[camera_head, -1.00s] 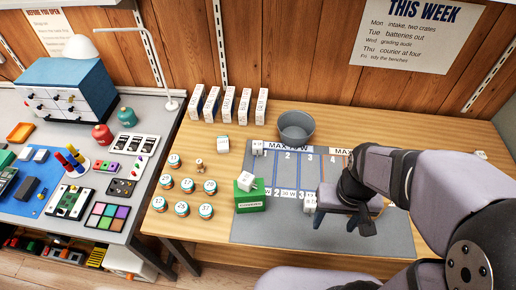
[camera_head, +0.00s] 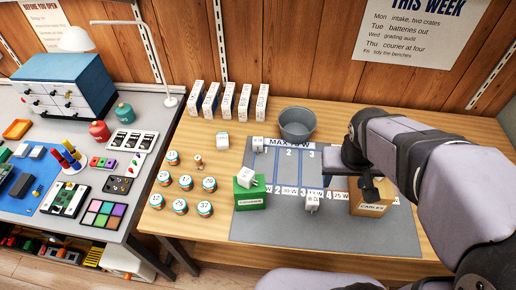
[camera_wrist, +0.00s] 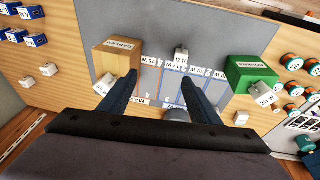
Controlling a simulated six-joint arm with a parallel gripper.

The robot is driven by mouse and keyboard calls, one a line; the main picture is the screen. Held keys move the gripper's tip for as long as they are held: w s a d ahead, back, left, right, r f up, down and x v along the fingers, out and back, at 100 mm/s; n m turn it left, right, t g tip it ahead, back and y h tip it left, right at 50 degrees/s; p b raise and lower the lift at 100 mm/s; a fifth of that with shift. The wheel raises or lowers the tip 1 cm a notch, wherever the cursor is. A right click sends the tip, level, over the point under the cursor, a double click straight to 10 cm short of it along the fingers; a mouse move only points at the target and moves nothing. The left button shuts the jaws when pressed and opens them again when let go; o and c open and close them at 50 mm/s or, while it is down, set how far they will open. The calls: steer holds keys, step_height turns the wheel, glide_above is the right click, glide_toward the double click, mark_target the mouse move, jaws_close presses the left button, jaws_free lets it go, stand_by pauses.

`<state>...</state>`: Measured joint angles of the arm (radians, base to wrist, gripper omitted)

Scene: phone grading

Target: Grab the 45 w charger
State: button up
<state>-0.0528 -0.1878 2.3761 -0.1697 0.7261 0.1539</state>
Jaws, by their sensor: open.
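Several white cube chargers are in view, with labels too small to read surely, so I cannot tell which is 45 W. One (camera_head: 311,201) stands on the front of the mat; the wrist view shows it too (camera_wrist: 181,60). One (camera_head: 246,177) lies tilted on the green box. One (camera_head: 258,143) is at the mat's back left, another (camera_head: 222,142) left of it. One (camera_wrist: 103,85) is by the cardboard box, beside a finger. My gripper (camera_wrist: 158,78) is open and empty above the mat; in the head view (camera_head: 370,188) it is partly hidden by my arm.
The grey mat (camera_head: 285,235) has marked wattage columns. A cardboard box (camera_head: 371,210) labelled cables and a green box (camera_head: 250,201) stand on it. A grey bucket (camera_head: 296,125) stands behind. Several small round tins (camera_head: 180,207) are at the left. The mat's front is clear.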

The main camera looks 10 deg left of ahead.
steer(key=w+a+f+t+b, duration=0.1)
steer(key=w+f+t+b, duration=0.15)
steer(key=w, duration=0.55)
step_height(320, 180, up, 3)
steer(key=n+t+y+b, duration=0.6)
steer(key=t+y+b, duration=0.15)
steer(key=b, duration=0.35)
glide_above(255, 138)
steer(key=s+d, duration=0.2)
steer(key=s, duration=0.2)
steer(key=g, duration=0.1)
steer(key=shift+m, duration=0.3)
steer(key=f, duration=2)
steer(key=shift+w+d+f, duration=0.1)
steer(key=shift+d+f, duration=0.2)
steer(key=shift+d, duration=0.1)
steer(key=shift+p+x, duration=1.1)
steer(key=shift+x, duration=2.55)
steer(key=shift+a+r, duration=0.1)
steer(key=c, duration=1.1)
